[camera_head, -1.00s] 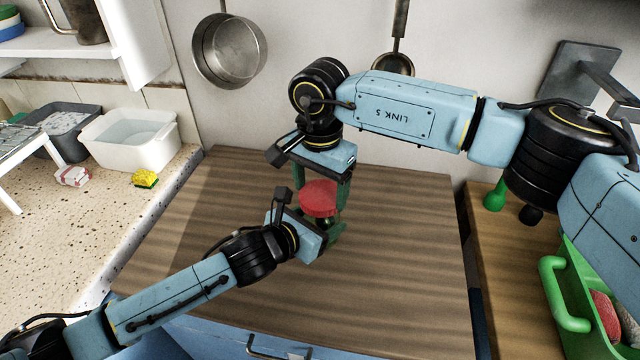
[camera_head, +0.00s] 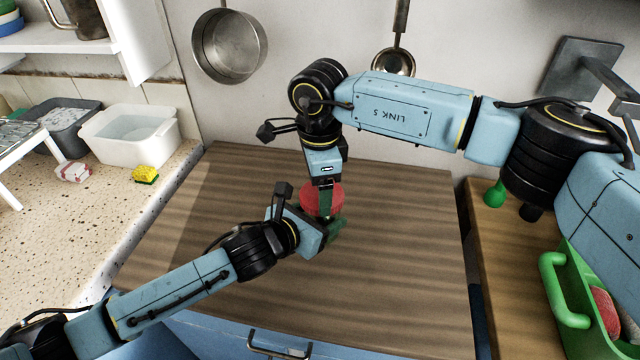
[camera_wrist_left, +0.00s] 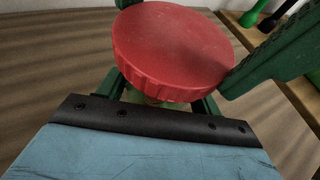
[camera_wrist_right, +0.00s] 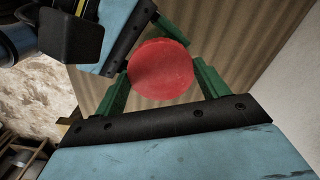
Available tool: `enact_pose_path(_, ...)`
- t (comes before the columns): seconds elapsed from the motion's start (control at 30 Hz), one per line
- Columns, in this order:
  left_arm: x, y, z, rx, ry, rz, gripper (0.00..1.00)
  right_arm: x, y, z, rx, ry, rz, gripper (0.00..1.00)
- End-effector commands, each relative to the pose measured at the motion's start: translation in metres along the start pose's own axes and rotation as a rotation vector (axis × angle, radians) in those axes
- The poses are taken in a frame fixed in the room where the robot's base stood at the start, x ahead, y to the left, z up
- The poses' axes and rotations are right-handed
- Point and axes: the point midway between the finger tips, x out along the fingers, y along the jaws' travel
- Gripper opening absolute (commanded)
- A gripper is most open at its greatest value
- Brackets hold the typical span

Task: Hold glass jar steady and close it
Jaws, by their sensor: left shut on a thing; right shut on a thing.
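The glass jar (camera_wrist_left: 150,98) stands on the wooden counter, mostly hidden under its red lid (camera_head: 334,199). The lid sits on top of the jar and shows large in the left wrist view (camera_wrist_left: 172,48) and round in the right wrist view (camera_wrist_right: 160,70). My left gripper (camera_head: 330,228) is shut around the jar's body from the front left, below the lid. My right gripper (camera_head: 325,200) comes from above and is shut on the lid, with green fingers on opposite sides of its rim. I cannot tell whether the lid is fully seated.
The wooden counter (camera_head: 400,260) is clear around the jar. Pans (camera_head: 230,45) hang on the back wall. A white basin (camera_head: 130,140) and a yellow sponge (camera_head: 145,175) are at left. A green crate (camera_head: 565,290) stands at right.

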Motion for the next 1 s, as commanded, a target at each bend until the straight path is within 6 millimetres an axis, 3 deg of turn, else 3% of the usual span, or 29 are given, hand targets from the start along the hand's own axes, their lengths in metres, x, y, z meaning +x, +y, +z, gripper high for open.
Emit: enact_pose_path(1.0,0.0001,0.0024,-0.0008,-0.001,0.003,0.005,0.01,0.0005,-0.0039,-0.0062,1.964,0.004,0.002,0.55)
